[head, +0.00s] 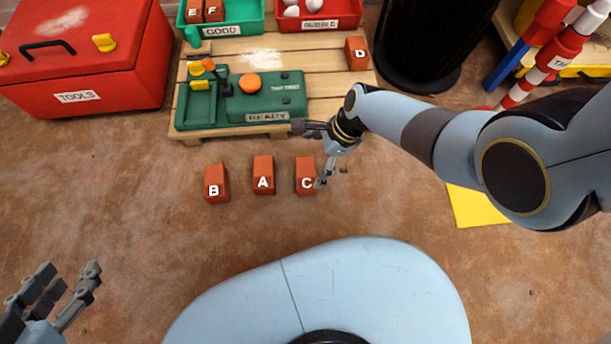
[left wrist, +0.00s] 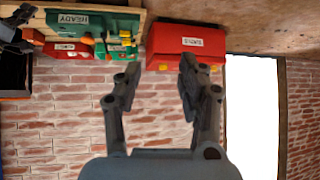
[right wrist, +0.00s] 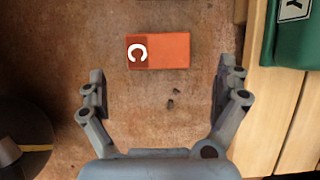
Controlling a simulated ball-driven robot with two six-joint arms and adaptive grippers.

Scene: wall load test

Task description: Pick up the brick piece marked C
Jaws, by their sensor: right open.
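The brick piece marked C (head: 305,177) stands on the brown floor at the right end of a row, beside bricks A (head: 263,176) and B (head: 216,184). My right gripper (head: 322,158) is close to brick C's right side. In the right wrist view brick C (right wrist: 158,51) lies ahead of the right gripper (right wrist: 158,85), roughly centred between its spread, empty fingers and apart from them. My left gripper (head: 62,292) is open and empty at the lower left, far from the bricks; it also shows in the left wrist view (left wrist: 157,80).
A wooden pallet (head: 185,133) carries a green tester (head: 265,100), brick D (head: 357,53) and the GOOD (head: 245,12) and RUBBLE (head: 340,20) trays. A red toolbox (head: 100,60) stands left, a black bin (head: 430,40) behind. Floor left of brick B is clear.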

